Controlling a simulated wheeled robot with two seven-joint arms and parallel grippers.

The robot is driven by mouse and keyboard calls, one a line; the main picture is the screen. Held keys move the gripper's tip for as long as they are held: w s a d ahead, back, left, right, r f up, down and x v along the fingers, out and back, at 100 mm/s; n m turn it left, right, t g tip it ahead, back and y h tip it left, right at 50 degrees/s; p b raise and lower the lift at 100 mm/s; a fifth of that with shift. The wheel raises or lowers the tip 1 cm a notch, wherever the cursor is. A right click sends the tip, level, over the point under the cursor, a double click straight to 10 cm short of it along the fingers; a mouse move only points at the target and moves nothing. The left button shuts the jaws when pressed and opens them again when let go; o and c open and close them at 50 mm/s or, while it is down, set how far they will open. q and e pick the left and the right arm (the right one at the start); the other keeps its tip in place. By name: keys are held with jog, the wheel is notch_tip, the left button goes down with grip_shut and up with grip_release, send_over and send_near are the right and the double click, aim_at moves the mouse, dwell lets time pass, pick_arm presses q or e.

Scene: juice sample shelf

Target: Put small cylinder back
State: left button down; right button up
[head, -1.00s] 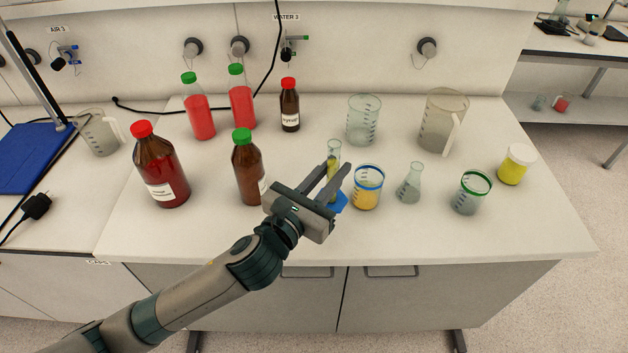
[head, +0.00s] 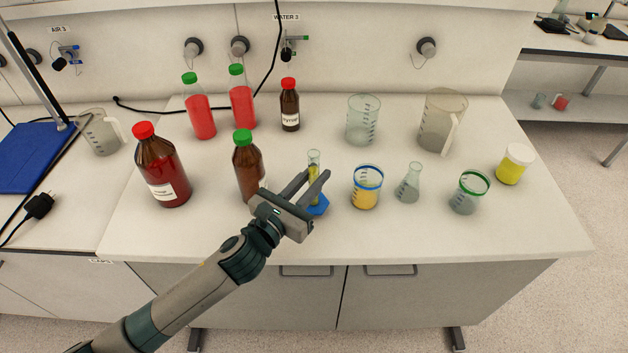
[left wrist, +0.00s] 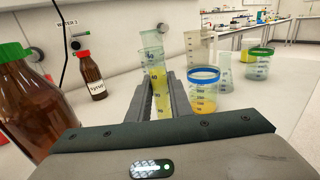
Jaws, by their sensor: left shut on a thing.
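The small graduated cylinder (head: 313,162) is a clear tube with yellow liquid and a blue base. It also shows in the left wrist view (left wrist: 154,62), between the two fingers and tilted slightly there. My left gripper (head: 311,180) is shut on the cylinder's body, above the blue base. The cylinder is in front of the bench's middle, between the green-capped brown bottle (head: 247,165) and the blue-rimmed beaker of orange liquid (head: 367,187). I cannot tell whether its base touches the bench. My right gripper is not in view.
A glass flask (head: 409,184), a green-rimmed beaker (head: 469,193) and a yellow jar (head: 514,164) stand to the right. Empty beakers (head: 363,120) and red-liquid bottles (head: 242,100) stand behind. A large red-capped bottle (head: 162,168) stands left. The bench's front strip is clear.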

pick_arm(q)
jog(key=shift+f, duration=0.75)
jog(key=shift+f, duration=0.25)
jog(key=c, duration=1.6)
grip_release()
jog(key=shift+r, duration=0.1)
